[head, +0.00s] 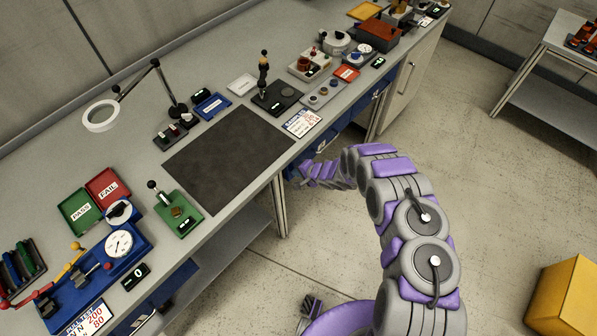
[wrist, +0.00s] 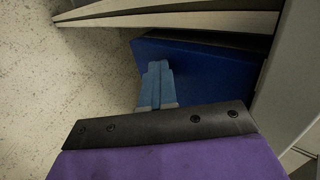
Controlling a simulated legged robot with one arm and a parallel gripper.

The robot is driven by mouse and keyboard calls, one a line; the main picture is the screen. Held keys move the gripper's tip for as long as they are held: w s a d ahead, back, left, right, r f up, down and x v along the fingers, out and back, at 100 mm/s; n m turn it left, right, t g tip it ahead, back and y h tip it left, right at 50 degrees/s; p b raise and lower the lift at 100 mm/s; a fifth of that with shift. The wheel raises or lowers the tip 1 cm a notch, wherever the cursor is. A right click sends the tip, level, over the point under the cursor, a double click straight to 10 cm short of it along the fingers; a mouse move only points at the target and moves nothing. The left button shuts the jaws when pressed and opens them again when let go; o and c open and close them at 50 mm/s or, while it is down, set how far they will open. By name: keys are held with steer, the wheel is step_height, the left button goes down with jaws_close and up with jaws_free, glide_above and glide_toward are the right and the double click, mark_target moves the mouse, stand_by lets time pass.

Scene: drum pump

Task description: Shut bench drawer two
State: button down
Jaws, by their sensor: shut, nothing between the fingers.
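My gripper (wrist: 158,68) is shut and empty in the wrist view, its two pale blue-grey fingers together. They point at a dark blue drawer front (wrist: 205,68) under the pale bench edge and overlap it in the picture; I cannot tell whether they touch. How far this drawer stands out is not clear, and no number on it shows. In the head view my purple arm reaches to the bench front, where a blue drawer (head: 310,152) shows only partly behind it. Another blue front (head: 362,112) is farther right. The gripper's tips are hard to make out there.
The grey workbench (head: 225,88) carries a black mat (head: 230,158), a ring lamp (head: 101,116), trays and gauges. A bench leg (head: 280,205) stands left of my arm. A yellow box (head: 568,300) is on the floor at lower right.

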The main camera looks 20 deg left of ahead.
steer(key=shift+w+a+r, duration=0.15)
steer(key=shift+a+r, duration=0.2)
steer(key=shift+a, duration=0.1)
steer(key=s+d+r+p, duration=0.1)
steer(key=s+d+r, duration=0.1)
steer(key=d, duration=0.3)
steer(key=s+d+r+p, duration=0.1)
steer(key=s+d+r, duration=0.1)
steer(key=d+r, duration=0.2)
steer(key=shift+d, duration=1.05)
steer(key=shift+d, duration=0.1)
